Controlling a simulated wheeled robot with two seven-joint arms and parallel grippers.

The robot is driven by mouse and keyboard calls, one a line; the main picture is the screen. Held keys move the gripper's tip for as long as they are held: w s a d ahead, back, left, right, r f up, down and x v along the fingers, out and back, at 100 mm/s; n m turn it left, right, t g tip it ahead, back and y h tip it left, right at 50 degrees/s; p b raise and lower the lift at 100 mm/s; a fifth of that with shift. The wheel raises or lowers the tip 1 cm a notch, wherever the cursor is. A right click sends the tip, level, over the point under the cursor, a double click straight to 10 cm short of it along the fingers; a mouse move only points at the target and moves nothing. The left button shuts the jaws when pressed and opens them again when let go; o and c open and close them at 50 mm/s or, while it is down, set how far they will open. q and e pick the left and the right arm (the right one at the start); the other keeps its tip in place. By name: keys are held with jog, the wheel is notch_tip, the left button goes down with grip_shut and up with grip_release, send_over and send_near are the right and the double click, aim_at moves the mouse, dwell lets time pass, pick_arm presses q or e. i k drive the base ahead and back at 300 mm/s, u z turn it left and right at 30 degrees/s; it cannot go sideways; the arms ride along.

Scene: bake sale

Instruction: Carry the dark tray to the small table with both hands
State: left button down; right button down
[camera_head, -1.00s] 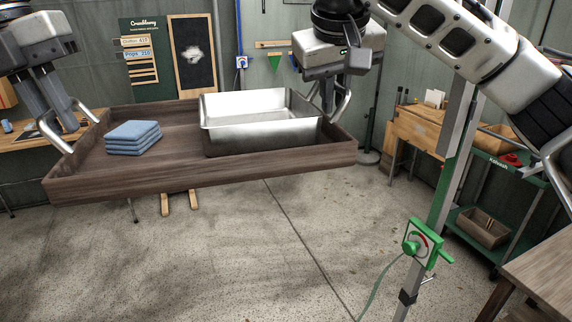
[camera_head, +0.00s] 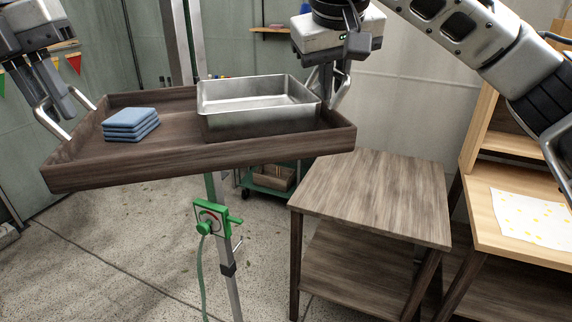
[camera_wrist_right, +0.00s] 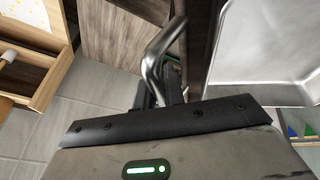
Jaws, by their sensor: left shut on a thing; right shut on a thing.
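The dark wooden tray (camera_head: 200,168) is held up in the air, tilted a little in the head view. A stack of blue cloths (camera_head: 131,124) lies in its left part and a steel pan (camera_head: 255,122) in its right part. My left gripper (camera_head: 58,118) is shut on the metal handle at the tray's left end. My right gripper (camera_head: 330,92) is shut on the handle at the right end. In the right wrist view the handle (camera_wrist_right: 155,60) runs into the jaws, whose tips are partly hidden. The small table (camera_head: 375,195) stands below and right of the tray, its top bare.
A metal pole with a green crank (camera_head: 210,218) stands below the tray, left of the small table. A light wooden desk with a spotted cloth (camera_head: 535,217) stands at the right. A green cart (camera_head: 268,180) is behind. Floor is open at the lower left.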

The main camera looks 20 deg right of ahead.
aim_at(398, 195)
jog(key=z, duration=1.3)
jog(key=i, duration=1.65)
